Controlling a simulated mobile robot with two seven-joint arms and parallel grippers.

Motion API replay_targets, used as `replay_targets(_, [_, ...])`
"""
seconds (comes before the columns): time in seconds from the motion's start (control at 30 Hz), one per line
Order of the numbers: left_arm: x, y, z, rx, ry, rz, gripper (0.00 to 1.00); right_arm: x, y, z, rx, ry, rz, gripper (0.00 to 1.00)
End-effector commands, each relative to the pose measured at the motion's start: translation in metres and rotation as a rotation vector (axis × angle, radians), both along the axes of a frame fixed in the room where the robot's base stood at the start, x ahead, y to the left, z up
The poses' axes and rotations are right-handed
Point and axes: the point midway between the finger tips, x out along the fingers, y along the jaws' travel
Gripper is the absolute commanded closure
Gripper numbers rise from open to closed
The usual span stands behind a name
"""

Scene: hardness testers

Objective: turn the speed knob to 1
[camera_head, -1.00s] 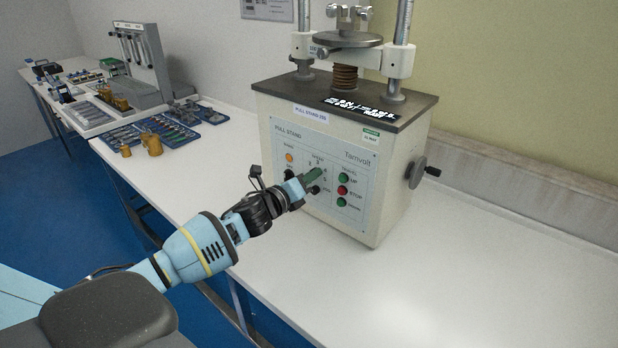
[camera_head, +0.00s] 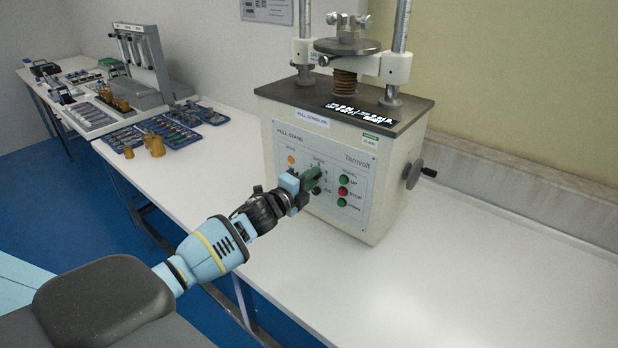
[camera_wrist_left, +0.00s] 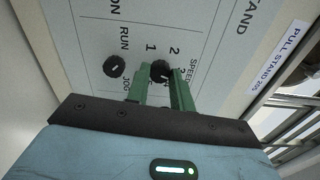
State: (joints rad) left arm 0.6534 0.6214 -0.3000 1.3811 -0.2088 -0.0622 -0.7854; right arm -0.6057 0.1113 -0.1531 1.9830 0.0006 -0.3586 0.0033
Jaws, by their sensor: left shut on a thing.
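The speed knob (camera_wrist_left: 161,71) is black, with a pale mark on it, beside the printed 1, 2 and 3 in the left wrist view. I cannot tell which number the mark points at. My left gripper (camera_head: 314,175) has green fingers closed on this knob; its fingertips (camera_wrist_left: 161,77) lie on both sides of the knob. In the head view the fingers hide the knob. It sits on the light front panel (camera_head: 350,178) of the pull stand (camera_head: 384,205). My right gripper is in neither view.
The black RUN/JOG knob (camera_wrist_left: 114,66) sits close to the speed knob. UP, STOP (camera_head: 343,191) and DOWN buttons lie to the right on the panel. A handwheel (camera_head: 413,174) sticks out at the right side. The white bench (camera_head: 490,270) is clear at right.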

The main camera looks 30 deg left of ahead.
Motion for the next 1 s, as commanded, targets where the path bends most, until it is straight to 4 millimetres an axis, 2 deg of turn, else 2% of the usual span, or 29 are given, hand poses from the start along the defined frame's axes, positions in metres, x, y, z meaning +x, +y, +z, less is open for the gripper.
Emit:
replay_targets(0.5, [0.000,0.000,0.003,-0.491,0.036,0.000,1.00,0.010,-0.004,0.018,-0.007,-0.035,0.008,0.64])
replay_targets(1.0, [0.000,0.000,0.001,-0.962,0.075,0.000,1.00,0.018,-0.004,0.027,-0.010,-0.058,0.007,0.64])
